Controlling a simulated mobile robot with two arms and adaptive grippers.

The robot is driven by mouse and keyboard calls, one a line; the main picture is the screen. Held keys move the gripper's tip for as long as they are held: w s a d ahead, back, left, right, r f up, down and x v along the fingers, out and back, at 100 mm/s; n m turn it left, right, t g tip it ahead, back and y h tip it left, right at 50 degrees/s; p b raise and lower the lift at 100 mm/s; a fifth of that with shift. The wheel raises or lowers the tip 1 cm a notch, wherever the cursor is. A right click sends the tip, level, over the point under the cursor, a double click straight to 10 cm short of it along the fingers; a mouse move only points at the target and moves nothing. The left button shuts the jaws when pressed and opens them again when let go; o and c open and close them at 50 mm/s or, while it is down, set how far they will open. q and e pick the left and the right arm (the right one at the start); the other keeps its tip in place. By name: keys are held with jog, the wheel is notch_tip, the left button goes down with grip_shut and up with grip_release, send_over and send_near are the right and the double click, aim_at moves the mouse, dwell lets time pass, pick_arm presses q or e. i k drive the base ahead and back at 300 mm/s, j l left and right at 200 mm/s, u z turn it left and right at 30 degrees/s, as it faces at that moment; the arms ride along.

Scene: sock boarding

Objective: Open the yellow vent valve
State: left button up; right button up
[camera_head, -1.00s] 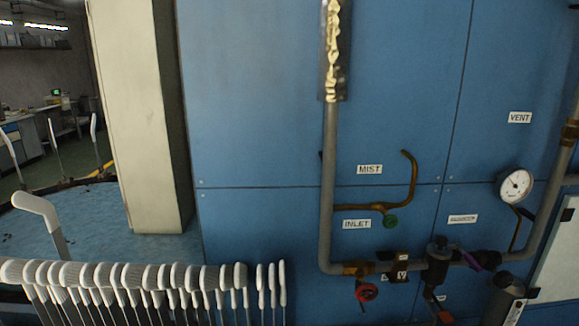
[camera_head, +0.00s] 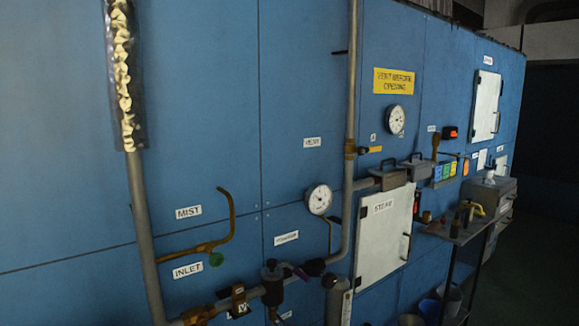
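A vertical grey pipe runs down the blue wall right of the VENT label (camera_head: 312,142). On it sits a brass-coloured valve body (camera_head: 350,152), with a short yellow lever (camera_head: 375,149) pointing right, roughly level. This looks like the yellow vent valve; whether it is open or shut is not clear from here. Neither of my grippers is in view.
A yellow sign (camera_head: 394,81) and a gauge (camera_head: 397,119) are above right of the lever. Below are grey boxes with handles (camera_head: 393,178) and a white STEAM door (camera_head: 383,236). A small shelf table (camera_head: 462,231) and buckets (camera_head: 449,297) stand right.

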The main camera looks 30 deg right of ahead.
aim_at(362, 150)
jog(key=z, duration=1.55)
